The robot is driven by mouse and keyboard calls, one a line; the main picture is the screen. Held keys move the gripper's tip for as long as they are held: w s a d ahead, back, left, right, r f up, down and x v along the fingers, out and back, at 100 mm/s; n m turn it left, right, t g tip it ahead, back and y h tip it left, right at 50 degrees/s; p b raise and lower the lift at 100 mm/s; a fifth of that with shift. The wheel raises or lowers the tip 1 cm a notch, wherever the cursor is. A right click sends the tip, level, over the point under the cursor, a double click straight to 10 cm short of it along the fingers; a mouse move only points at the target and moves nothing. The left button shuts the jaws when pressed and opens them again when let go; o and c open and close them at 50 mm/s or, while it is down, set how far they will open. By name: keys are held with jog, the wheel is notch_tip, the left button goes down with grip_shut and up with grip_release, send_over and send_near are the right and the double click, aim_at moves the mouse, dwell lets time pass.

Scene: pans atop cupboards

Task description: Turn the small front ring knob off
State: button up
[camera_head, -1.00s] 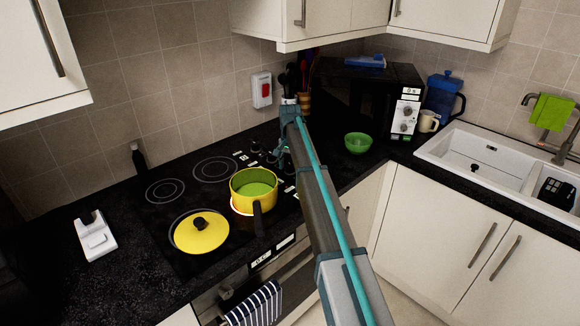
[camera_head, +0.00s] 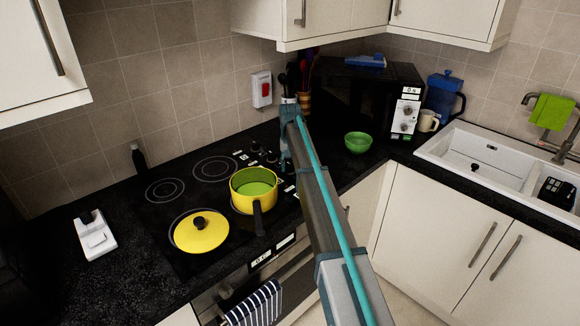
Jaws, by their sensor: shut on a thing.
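The black hob (camera_head: 185,215) has its control knobs (camera_head: 256,149) in a row along its right side, with white labels beside them. My gripper (camera_head: 286,166) is at the right end of this row, pointing down, shut on what appears to be a knob. My own arm hides most of the fingers and the knob between them. A yellow pot (camera_head: 250,200), green inside, stands on the front ring nearest the knobs. No glow shows at its base.
A yellow lid (camera_head: 201,231) lies on the front left ring; the two rear rings are bare. A green bowl (camera_head: 358,142) stands right of my gripper, before the black microwave (camera_head: 365,100). Utensils (camera_head: 304,78) stand behind. A striped towel (camera_head: 255,303) hangs at the oven.

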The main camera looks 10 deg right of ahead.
aim_at(290, 164)
dwell(0.3)
jog(key=o, duration=1.1)
jog(key=shift+o, duration=0.2)
notch_tip(290, 164, up, 12)
